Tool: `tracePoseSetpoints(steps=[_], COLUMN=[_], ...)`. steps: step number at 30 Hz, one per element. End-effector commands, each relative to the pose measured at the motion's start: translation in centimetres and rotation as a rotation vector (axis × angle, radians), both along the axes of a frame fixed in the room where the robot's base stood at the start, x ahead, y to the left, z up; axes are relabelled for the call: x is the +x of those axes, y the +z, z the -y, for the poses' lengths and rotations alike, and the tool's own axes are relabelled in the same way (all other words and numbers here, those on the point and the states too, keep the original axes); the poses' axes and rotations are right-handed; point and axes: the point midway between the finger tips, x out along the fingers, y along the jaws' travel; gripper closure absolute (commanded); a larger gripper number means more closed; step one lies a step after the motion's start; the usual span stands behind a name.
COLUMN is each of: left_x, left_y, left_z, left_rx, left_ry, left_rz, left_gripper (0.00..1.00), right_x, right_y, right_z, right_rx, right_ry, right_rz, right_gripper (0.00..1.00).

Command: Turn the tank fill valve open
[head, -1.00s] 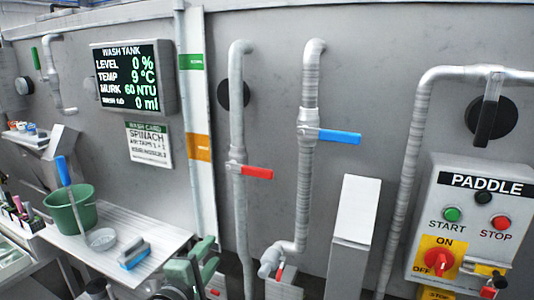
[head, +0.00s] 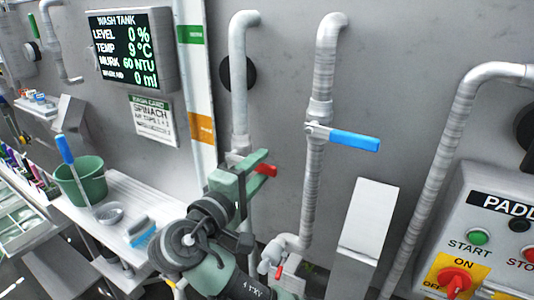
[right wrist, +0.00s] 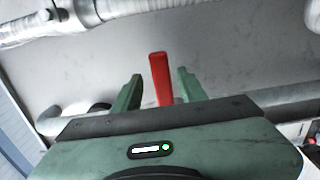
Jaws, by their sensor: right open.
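A red lever handle (head: 266,170) sits on the left vertical pipe (head: 240,90), and a blue lever handle (head: 355,140) points right on the pipe beside it. No label shows which is the tank fill valve. My right gripper (head: 256,172) is at the red handle and hides much of it and its valve body. In the right wrist view the red handle (right wrist: 160,78) stands between the two open green fingers (right wrist: 158,82), with a visible gap on each side. The wash tank display (head: 130,48) reads level 0 %. My left gripper is not in view.
A paddle control box (head: 495,235) is at the lower right, beside a tilted white panel (head: 365,225). A small red-handled tap (head: 279,271) is low on the blue-handled pipe. A shelf at left holds a green bucket (head: 80,182) and a blue brush (head: 143,241).

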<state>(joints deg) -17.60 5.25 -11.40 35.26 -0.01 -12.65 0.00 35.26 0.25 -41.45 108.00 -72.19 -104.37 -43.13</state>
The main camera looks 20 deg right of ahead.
Motion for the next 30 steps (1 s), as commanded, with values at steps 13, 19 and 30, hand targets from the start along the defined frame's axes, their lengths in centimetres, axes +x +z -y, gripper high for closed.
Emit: tracePoseSetpoints(steps=[13,19,30], left_x=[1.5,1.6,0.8], left_y=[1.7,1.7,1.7], left_z=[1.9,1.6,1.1], left_rx=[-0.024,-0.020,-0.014], left_ry=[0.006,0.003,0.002], left_rz=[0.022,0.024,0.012], left_gripper=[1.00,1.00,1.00], right_x=[2.1,2.1,2.1], right_y=[0.0,0.0,0.0], right_z=[2.7,2.6,2.7], right_rx=[0.000,0.000,0.000], right_ry=[0.001,0.001,0.000], right_rz=[0.000,0.000,0.000], right_gripper=[0.58,0.78,1.00])
